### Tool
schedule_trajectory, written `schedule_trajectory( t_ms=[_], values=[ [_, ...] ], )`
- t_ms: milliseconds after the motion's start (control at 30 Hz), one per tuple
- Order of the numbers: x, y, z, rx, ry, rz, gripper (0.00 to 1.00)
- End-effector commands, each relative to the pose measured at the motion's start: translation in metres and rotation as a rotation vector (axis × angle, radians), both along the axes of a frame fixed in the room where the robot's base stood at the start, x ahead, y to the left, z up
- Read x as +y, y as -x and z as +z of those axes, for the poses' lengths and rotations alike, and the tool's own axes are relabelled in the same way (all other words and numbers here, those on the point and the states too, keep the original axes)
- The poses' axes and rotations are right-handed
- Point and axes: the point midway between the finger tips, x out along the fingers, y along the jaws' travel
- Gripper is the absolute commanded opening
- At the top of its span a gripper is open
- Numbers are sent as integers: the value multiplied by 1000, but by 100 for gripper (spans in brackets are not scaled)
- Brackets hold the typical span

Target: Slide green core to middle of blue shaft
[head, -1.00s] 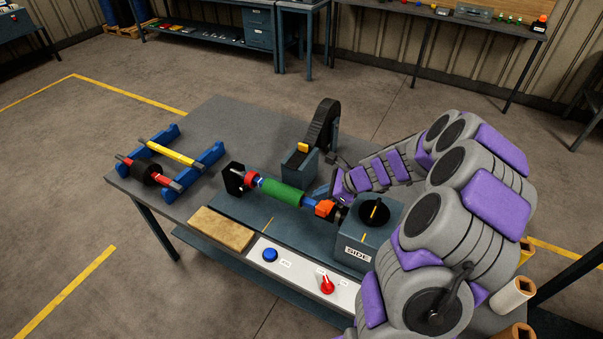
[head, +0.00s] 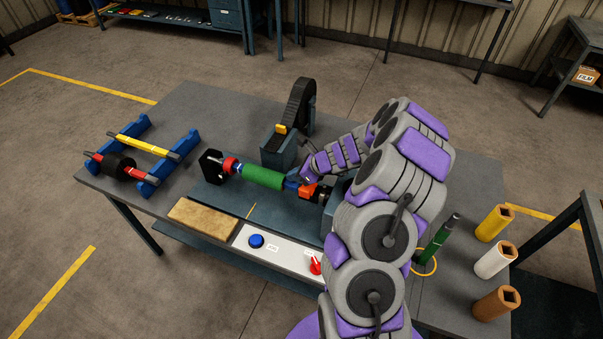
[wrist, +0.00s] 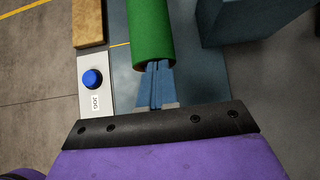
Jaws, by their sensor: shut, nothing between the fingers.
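The green core (head: 263,177) is a green sleeve around the blue shaft (head: 291,183), which lies level between a red-and-black end support at left and an orange piece at right. Blue shaft shows as a short piece on the left of the core and a longer piece on its right. My gripper (head: 303,181) is at the right end of the core, by the shaft. In the wrist view the fingers (wrist: 157,85) are shut and empty, tips close to the near end of the green core (wrist: 150,30). Contact cannot be told. The shaft is hidden there.
A tan wooden block (head: 203,217), a blue button (head: 256,241) and a red knob (head: 315,265) lie along the bench front. A blue rack (head: 155,175) holds yellow and red rollers at left. Yellow, white and brown tubes stand at right. A black-topped guide stands behind the shaft.

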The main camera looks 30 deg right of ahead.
Motion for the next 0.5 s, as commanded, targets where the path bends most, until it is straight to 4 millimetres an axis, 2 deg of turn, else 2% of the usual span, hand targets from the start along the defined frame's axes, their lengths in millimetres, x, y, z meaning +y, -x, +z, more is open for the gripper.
schedule_trajectory(
  t_ms=[500],
  values=[
    [5,-5,-4,0,2,1,0]
  ],
)
